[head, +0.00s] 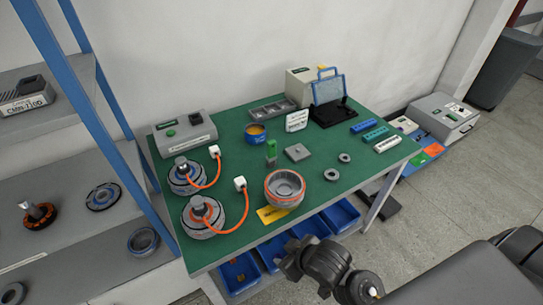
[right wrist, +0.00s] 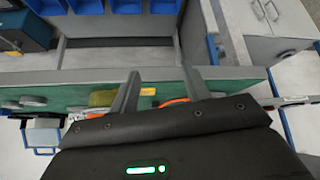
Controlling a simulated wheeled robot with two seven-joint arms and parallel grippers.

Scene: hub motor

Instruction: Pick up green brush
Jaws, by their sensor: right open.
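The green brush (head: 271,151) stands upright on the green table mat in the head view, behind the orange-rimmed hub (head: 285,188). My right gripper (head: 291,265) is in front of the table's front edge, well apart from the brush. In the right wrist view my right gripper (right wrist: 162,82) has its two fingers spread with nothing held between them. I cannot make out the brush in that view. My left gripper is not in view.
Two motors (head: 203,215) with orange cables are on the left of the table (head: 225,247). Blue bins (head: 240,270) sit below.

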